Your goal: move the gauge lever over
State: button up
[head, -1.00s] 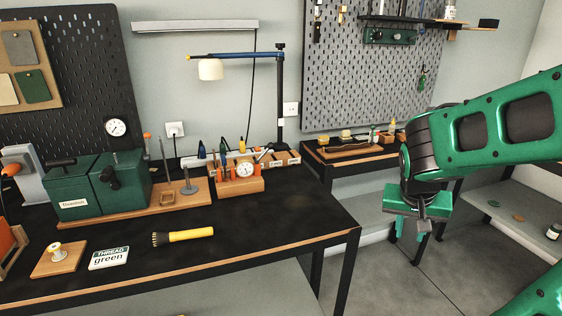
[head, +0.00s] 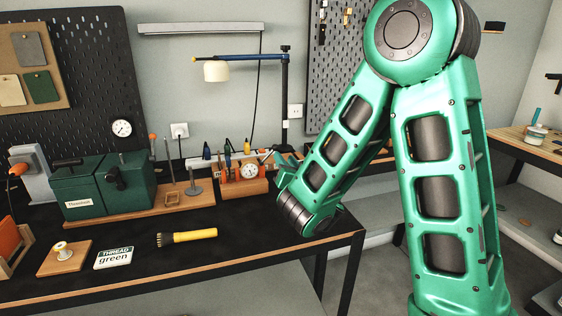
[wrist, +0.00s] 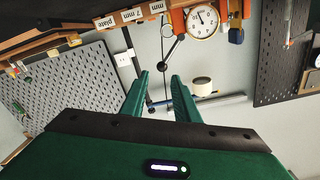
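The gauge, with a white dial (head: 249,170), sits on an orange and wood block on the bench, right of the green press. In the wrist view the dial (wrist: 202,21) appears upside down near the top. Its lever (wrist: 173,49), a thin rod with a dark ball end, hangs beside the dial in that picture. My gripper (wrist: 159,77) is open and empty. The lever's ball shows just beyond and between the fingertips, apparently not touched. In the head view part of my gripper (head: 286,164) shows right of the gauge; my arm hides the rest.
Labelled wooden slots (wrist: 130,16) lie beside the gauge. A lamp (head: 216,71) on a dark post stands behind it. The green press box (head: 100,186), a yellow-handled brush (head: 188,236) and a "THREAD green" card (head: 114,257) are at the left. The front bench middle is clear.

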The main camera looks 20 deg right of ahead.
aim_at(277, 149)
jog(key=w, duration=0.7)
jog(key=shift+w+a, duration=0.1)
jog(key=shift+w, duration=0.35)
jog(key=shift+c, duration=1.2)
jog(key=c, duration=0.4)
